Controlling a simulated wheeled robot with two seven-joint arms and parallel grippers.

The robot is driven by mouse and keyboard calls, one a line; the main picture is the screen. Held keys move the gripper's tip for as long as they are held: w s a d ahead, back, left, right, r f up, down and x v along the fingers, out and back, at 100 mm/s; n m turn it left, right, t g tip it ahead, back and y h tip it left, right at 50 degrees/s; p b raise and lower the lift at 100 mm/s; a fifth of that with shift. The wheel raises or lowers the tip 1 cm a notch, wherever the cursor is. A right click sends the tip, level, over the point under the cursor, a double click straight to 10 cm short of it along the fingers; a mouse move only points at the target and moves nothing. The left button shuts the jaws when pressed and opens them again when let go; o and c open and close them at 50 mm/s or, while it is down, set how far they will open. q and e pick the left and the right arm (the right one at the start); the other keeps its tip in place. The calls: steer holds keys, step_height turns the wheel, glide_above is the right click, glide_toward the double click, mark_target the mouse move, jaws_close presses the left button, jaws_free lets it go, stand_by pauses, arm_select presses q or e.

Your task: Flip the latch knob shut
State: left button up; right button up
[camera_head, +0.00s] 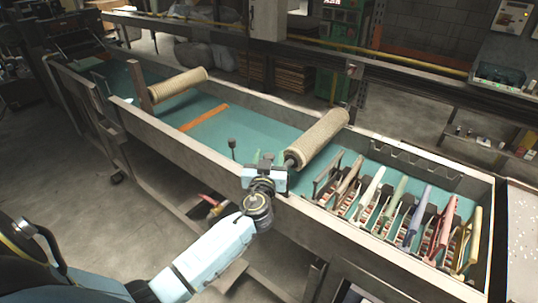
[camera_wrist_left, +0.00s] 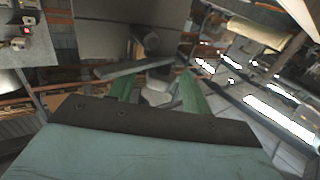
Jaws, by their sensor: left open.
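A dark knob on a short stem (camera_head: 232,143) stands at the near wall of the long trough, left of my left gripper. I cannot tell for sure that it is the latch knob. My left gripper (camera_head: 268,163) is over the near wall, beside the near end of the right mesh roller (camera_head: 318,138). In the left wrist view its green fingers (camera_wrist_left: 160,90) are apart. A grey bar and a dark rounded part (camera_wrist_left: 150,41) show beyond them; I cannot tell whether they touch. My right gripper is not in view.
The trough (camera_head: 170,142) has a teal floor and raised walls. A second mesh roller (camera_head: 178,86) lies at the left, with an orange strip (camera_head: 204,117) on the floor. Several coloured-handled tools (camera_head: 411,216) stand at the right end. The middle floor is clear.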

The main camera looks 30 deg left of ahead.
arm_select(q)
steer(key=shift+w+a, duration=0.1)
steer(key=shift+w, duration=0.2)
steer(key=shift+c, duration=0.4)
steer(key=c, duration=0.9)
steer(key=shift+f+y+b, duration=0.1)
steer(key=shift+y+b, duration=0.2)
steer(key=shift+b, duration=0.15)
steer(key=n+g+y+b, duration=0.2)
steer(key=y+b, duration=0.1)
steer(key=b, duration=0.3)
steer(key=shift+f+n+b, duration=0.1)
steer(key=shift+n+b, duration=0.25)
steer(key=shift+n, duration=0.05)
steer(key=shift+g+y+b, duration=0.3)
steer(key=shift+g+b, duration=0.1)
steer(key=shift+b, duration=0.05)
steer(key=shift+r, duration=0.2)
steer(key=o, duration=1)
steer(key=shift+s, duration=0.1)
